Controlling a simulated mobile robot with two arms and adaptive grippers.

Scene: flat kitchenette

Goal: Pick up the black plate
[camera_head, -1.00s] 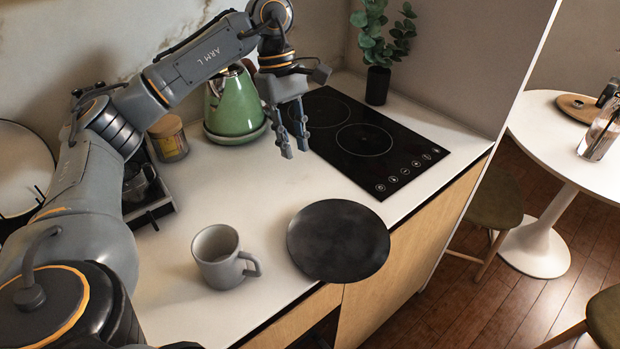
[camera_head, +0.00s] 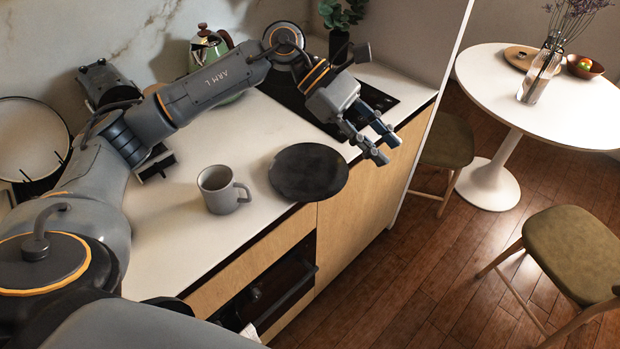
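The black plate (camera_head: 308,172) is round and dark and lies flat on the white counter, its right side reaching the counter's front edge. My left gripper (camera_head: 386,150) is to the right of the plate, past the counter's front edge and above the floor. Its two fingers are apart with nothing between them, and it does not touch the plate. My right gripper does not show.
A grey mug (camera_head: 222,190) stands just left of the plate. The black cooktop (camera_head: 372,98), a dark plant pot (camera_head: 339,46) and a green kettle (camera_head: 207,50) are behind my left arm. A round white table (camera_head: 490,85) and chairs (camera_head: 575,250) stand to the right.

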